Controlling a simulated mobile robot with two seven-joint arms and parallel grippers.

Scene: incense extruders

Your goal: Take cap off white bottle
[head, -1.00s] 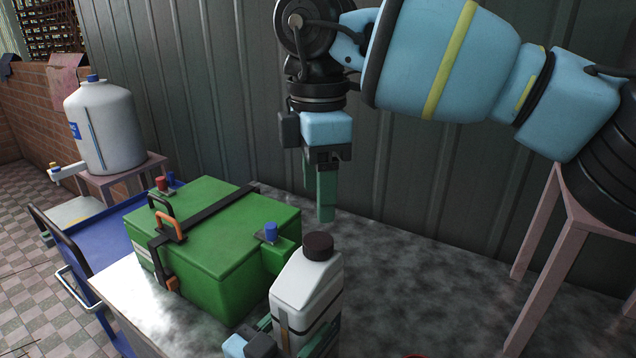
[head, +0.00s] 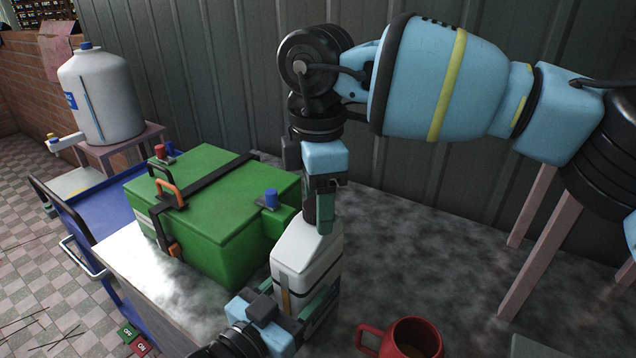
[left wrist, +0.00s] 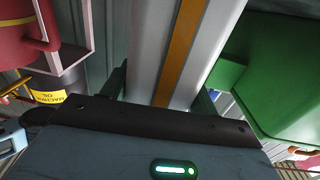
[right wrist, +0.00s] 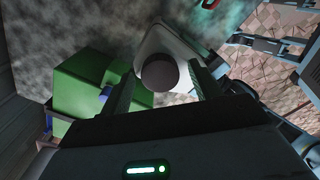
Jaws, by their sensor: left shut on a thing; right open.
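The white bottle (head: 303,254) stands upright on the table in the head view, with its dark brown cap (head: 310,210) on its neck. My left gripper (head: 304,306) is shut around the bottle's lower body. The left wrist view shows the bottle's pale side with an orange stripe (left wrist: 183,50) between the fingers. My right gripper (head: 323,208) is open and points down at the cap, with a finger on either side. In the right wrist view the cap (right wrist: 160,72) lies between the open fingers; contact cannot be told.
A green box (head: 215,205) with a black strap and a blue-capped spout stands close left of the bottle. A red mug (head: 405,338) is at the table's front right. The grey table surface (head: 400,235) right of the bottle is clear.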

